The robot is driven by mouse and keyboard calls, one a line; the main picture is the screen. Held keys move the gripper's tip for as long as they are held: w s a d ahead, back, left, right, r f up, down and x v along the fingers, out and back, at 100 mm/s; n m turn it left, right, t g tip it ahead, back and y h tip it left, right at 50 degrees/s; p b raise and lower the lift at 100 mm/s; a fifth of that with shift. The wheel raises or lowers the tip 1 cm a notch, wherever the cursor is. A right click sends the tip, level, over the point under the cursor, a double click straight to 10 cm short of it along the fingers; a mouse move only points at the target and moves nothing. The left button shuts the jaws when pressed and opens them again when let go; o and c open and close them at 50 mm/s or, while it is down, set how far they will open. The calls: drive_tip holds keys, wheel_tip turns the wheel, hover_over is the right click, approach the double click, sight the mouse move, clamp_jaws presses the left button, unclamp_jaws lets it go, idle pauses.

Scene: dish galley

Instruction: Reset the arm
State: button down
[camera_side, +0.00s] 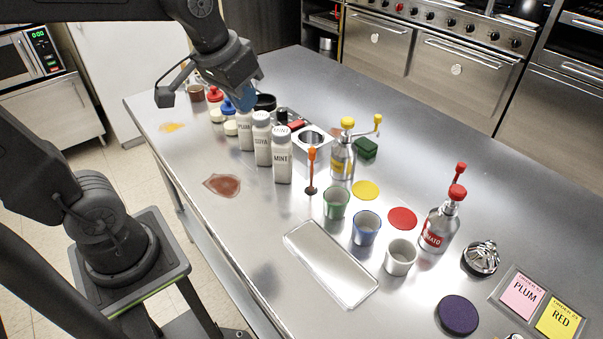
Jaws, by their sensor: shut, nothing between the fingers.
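My gripper (245,98) is at the upper left, above the far left part of the steel counter (400,150). It points down, close behind and above the white bottle marked PLUM (246,132). Its fingers are shut with nothing held. The fingertips are small here and partly hard to make out against the bottles; I cannot tell the exact gap to the PLUM bottle.
White COYA (262,140) and MINT (282,158) bottles stand beside PLUM. Red-capped and blue-capped bottles crowd nearby. Brown (222,185) and yellow spills lie left.

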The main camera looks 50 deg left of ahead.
drive_tip(key=w+a+f+n+g, duration=0.25)
drive_tip(key=w+a, duration=0.45)
drive_tip(key=w, duration=0.5)
drive_tip(key=shift+n+g, duration=0.85)
drive_tip(key=shift+n, duration=0.1)
drive_tip(key=shift+w+a+f, duration=1.15)
drive_tip(key=shift+f, duration=1.2)
drive_tip(key=shift+w+a+f, duration=1.2)
drive_tip(key=shift+f, duration=1.15)
drive_tip(key=shift+w+a+f, duration=1.15)
drive_tip(key=shift+f, duration=1.2)
drive_tip(key=shift+f, duration=1.4)
drive_tip(key=shift+r, duration=3.55)
